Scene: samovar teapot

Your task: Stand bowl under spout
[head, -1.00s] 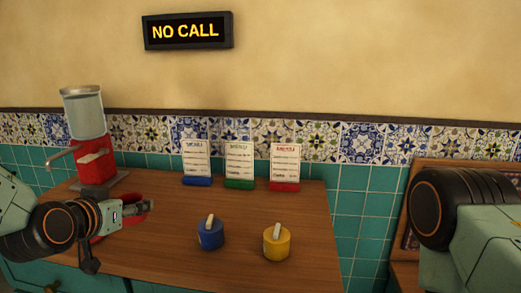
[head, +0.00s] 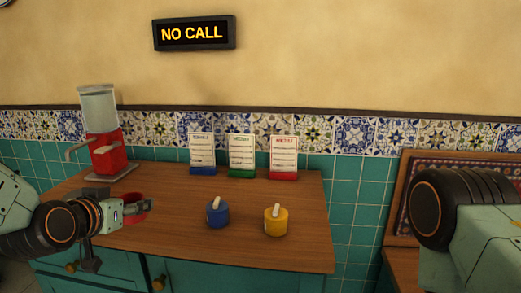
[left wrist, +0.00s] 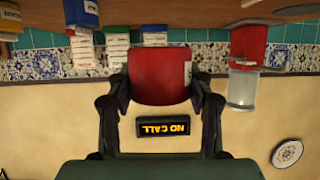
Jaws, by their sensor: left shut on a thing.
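The red bowl (head: 138,208) is held between the fingers of my left gripper (head: 128,209), in front of the table's left part. In the left wrist view, which is upside down, the red bowl (left wrist: 160,78) sits between both dark fingers. The samovar (head: 106,150), a red body under a clear tank, stands on a grey base at the table's back left. Its spout (head: 78,149) points left, and the bowl is apart from it, nearer to me and to the right. The samovar also shows in the left wrist view (left wrist: 248,72). My right gripper is out of view.
A blue pot (head: 217,214) and a yellow pot (head: 276,221) stand on the wooden table (head: 170,225). Several menu cards, such as the green-based one (head: 241,155), stand along the back wall. The table between bowl and samovar looks clear.

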